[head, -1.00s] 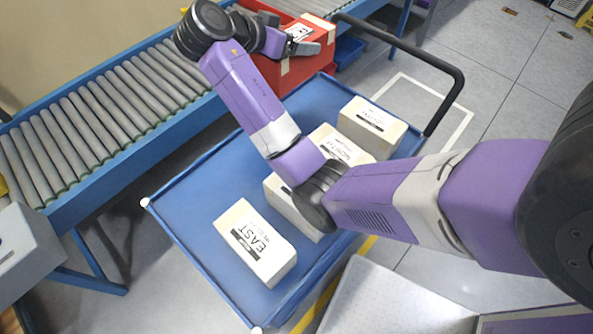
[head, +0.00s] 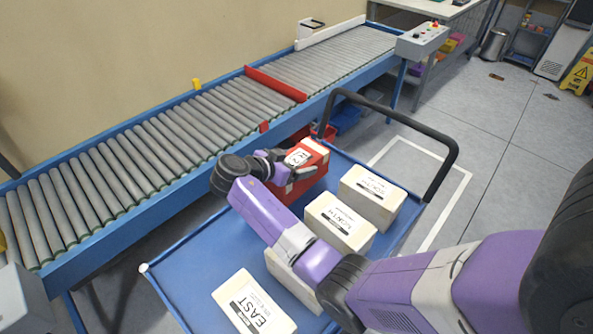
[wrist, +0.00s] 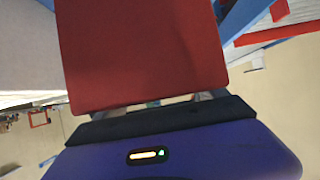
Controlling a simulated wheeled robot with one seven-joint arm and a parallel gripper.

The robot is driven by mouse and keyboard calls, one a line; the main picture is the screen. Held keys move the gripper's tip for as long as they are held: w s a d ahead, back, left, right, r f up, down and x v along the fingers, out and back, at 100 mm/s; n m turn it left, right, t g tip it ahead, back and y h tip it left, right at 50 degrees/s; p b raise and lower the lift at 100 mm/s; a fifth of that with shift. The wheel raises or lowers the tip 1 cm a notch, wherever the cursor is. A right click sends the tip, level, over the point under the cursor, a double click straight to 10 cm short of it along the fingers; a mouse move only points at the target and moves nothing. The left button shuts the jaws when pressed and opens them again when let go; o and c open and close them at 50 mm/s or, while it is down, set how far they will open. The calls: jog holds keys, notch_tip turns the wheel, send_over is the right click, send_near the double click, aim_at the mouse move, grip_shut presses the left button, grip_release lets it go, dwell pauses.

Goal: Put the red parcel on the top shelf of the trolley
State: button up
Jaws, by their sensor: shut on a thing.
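The red parcel (head: 312,167), with a white label on top, is at the far left part of the trolley's blue top shelf (head: 195,262). My gripper (head: 290,164) is shut on it, reaching from the left side in the head view. Whether the parcel touches the shelf or hangs just above it, I cannot tell. In the wrist view the red parcel (wrist: 140,55) fills the upper middle, right in front of the gripper (wrist: 160,103); the fingertips are mostly hidden.
The black handle (head: 440,150) rises at the far right. A roller conveyor (head: 185,135) runs along the left, close to the arm.

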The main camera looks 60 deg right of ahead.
jog(key=shift+f, duration=1.8)
jog(key=o, duration=1.9)
jog(key=shift+o, duration=0.2)
jog(key=shift+a, duration=0.1)
jog(key=b+v, duration=0.1)
jog(key=v, duration=1)
jog(key=shift+a+r+b, duration=0.2)
jog(key=shift+a+b, duration=0.15)
